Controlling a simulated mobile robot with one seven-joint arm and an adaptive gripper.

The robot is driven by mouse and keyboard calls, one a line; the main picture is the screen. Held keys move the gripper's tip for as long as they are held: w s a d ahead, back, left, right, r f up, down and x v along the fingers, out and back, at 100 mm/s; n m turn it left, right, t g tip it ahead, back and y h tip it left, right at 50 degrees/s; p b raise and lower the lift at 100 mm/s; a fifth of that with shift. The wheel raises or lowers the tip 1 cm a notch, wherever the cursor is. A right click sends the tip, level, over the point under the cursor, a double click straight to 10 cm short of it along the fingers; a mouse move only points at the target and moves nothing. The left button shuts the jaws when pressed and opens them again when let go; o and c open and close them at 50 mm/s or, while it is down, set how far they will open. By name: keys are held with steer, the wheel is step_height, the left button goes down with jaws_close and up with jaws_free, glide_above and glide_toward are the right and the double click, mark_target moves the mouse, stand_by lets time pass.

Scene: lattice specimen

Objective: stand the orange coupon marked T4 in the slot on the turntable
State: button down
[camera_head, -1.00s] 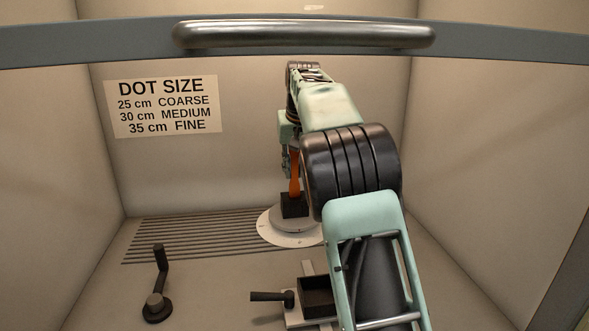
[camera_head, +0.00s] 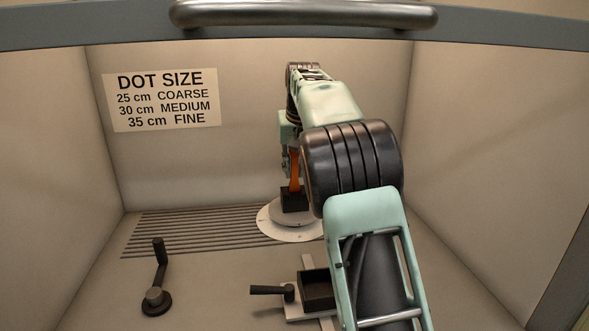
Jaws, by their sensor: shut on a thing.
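The orange coupon (camera_head: 295,176) stands upright above the black slotted block (camera_head: 294,200) on the round turntable (camera_head: 284,220). Its lower end meets the top of the block; I cannot tell how deep it sits in the slot. My gripper (camera_head: 288,162) is shut on the coupon's upper part from above. My own arm hides the right side of the coupon and of the turntable. The T4 marking cannot be read from here.
A black crank handle (camera_head: 157,280) stands at the front left. A black tray (camera_head: 318,290) with a side lever (camera_head: 268,290) is at the front centre, partly behind my arm. A floor grille (camera_head: 190,235) lies left of the turntable. A metal bar (camera_head: 300,14) crosses the top.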

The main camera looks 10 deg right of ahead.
mark_target(295, 170)
steer(key=shift+f+b, duration=0.55)
steer(key=shift+f, duration=0.4)
stand_by(0.4)
steer(key=c, duration=1.2)
jaws_free()
steer(key=shift+p+v, duration=1.5)
steer(key=shift+v, duration=1.1)
steer(key=v, duration=1.2)
